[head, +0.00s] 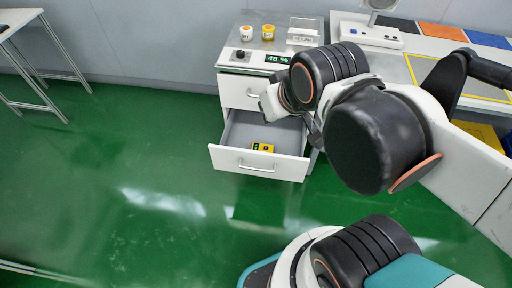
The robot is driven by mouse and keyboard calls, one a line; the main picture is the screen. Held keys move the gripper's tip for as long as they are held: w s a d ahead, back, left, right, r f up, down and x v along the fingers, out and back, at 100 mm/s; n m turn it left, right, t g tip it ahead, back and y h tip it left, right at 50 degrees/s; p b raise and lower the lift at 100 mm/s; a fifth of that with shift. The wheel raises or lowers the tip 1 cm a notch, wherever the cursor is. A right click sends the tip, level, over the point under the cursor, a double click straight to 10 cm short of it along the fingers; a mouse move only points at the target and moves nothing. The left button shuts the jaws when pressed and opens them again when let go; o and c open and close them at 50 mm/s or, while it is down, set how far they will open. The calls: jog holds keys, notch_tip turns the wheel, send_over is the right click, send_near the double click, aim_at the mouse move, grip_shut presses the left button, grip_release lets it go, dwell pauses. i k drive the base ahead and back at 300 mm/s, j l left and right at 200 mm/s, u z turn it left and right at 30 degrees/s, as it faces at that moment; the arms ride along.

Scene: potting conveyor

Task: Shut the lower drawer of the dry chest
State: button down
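The dry chest (228,72) is a white cabinet with a grey top. Its lower drawer (230,160) is pulled well out, showing a grey inside and a white front with a bar handle (256,166). A small yellow and black item (262,147) lies in it near the front. The upper drawer (236,92) looks shut. My gripper (314,130) is partly seen as a dark piece above the right side of the open drawer. My arm hides most of it, so I cannot tell its opening or whether it touches anything.
Two small jars (267,32), a clear box (304,30) and a green-lit readout (277,59) are on the chest. A workbench (396,66) stands to its right, with a yellow bin (484,134) below. The green floor (110,190) left and front is clear.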

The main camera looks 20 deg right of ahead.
aim_at(235, 153)
jog(key=k+l, duration=0.7)
jog(key=l+u, duration=0.05)
jog(key=l, duration=0.05)
